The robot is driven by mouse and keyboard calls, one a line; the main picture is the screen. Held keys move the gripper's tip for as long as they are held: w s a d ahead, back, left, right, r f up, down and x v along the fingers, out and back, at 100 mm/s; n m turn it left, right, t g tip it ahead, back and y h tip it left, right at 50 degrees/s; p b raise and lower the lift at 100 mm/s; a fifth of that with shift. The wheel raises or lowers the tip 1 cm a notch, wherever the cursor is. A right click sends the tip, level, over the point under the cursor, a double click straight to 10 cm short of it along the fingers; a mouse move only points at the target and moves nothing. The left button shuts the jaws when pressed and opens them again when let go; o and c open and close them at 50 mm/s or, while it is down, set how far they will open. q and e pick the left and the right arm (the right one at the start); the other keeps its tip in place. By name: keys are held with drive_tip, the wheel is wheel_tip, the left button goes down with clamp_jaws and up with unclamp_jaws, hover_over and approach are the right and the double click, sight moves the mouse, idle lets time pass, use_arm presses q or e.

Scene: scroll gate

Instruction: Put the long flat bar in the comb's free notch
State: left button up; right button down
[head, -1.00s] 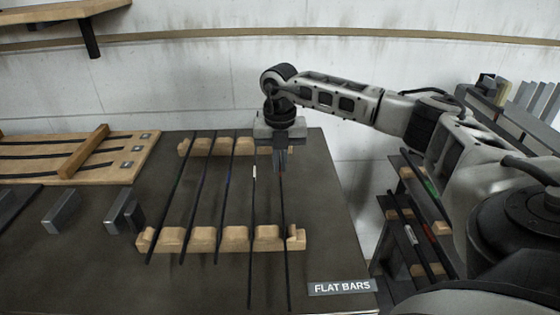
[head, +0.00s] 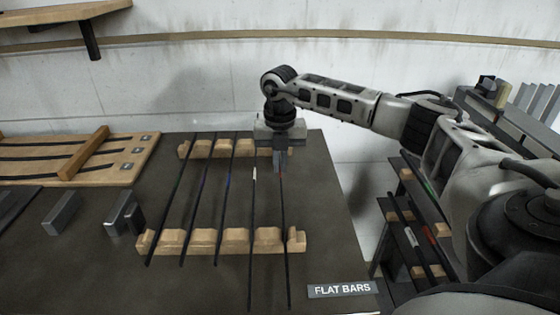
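A wooden comb lies across the dark table as a front rail (head: 201,241) and a rear rail (head: 200,148). Several thin dark bars run across it from front to back. My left gripper is not in view.
A "FLAT BARS" label (head: 342,289) lies at the table's front right. Grey blocks (head: 62,212) and a wooden rack (head: 140,142) with dark strips stand on the left. A lower rack (head: 420,271) with more bars is at the right, beyond the table edge.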

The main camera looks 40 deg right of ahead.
drive_tip(key=shift+f, duration=0.1)
drive_tip(key=c, duration=1.5)
unclamp_jaws()
drive_tip(key=shift+c, duration=0.2)
wheel_tip(320, 180, up, 16)
drive_tip(key=shift+f, duration=0.1)
